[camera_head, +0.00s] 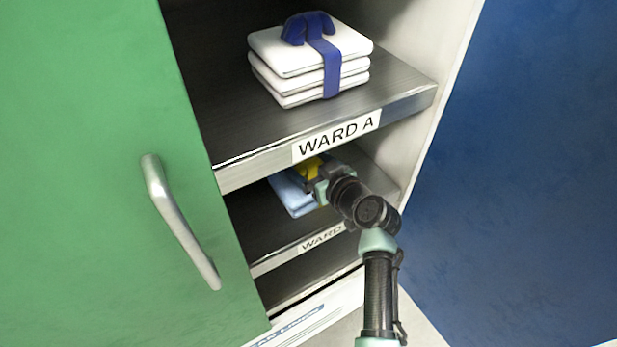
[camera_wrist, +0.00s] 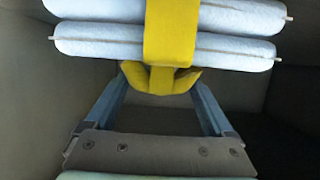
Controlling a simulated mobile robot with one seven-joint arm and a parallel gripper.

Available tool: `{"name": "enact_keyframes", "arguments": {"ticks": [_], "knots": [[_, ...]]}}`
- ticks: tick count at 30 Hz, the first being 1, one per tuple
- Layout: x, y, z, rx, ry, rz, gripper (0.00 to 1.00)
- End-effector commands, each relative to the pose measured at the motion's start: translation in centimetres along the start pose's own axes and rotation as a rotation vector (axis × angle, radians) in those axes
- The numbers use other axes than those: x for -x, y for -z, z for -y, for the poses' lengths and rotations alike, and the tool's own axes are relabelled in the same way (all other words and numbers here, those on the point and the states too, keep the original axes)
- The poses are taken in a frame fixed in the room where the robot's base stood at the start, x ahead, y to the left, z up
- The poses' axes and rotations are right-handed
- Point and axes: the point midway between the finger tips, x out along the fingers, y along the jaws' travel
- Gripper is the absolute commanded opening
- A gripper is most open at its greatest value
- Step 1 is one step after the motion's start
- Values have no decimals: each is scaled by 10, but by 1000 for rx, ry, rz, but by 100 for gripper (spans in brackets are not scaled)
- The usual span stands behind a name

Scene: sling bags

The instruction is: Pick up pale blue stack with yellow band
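The pale blue stack with a yellow band (camera_head: 289,193) is on the middle shelf, below the WARD A shelf. In the wrist view, the pale blue stack (camera_wrist: 100,45) fills the top, its folded layers crossed by the yellow band (camera_wrist: 171,35). The band's yellow bow (camera_wrist: 160,80) lies between my fingertips. My gripper (camera_head: 312,182) reaches in at the stack's right side and hides part of it. Whether the fingertips touch the bow is unclear.
The WARD A shelf (camera_head: 225,175) is close above my gripper and bears a white stack with a blue band (camera_head: 285,55). A green door (camera_head: 90,120) with a metal handle (camera_head: 180,222) stands left. A blue door (camera_head: 530,150) stands right. Another shelf lies below.

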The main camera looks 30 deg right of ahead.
Motion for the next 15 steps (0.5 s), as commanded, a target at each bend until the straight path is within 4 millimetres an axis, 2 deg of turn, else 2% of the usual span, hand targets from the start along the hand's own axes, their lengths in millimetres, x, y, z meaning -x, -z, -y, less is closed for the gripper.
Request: {"name": "enact_keyframes", "arguments": {"ticks": [1,2,11,15], "knots": [[0,0,0,0,0,0,60],[0,0,0,0,0,0,55],[0,0,0,0,0,0,1],[1,3,-1,1,-2,-6,0]]}}
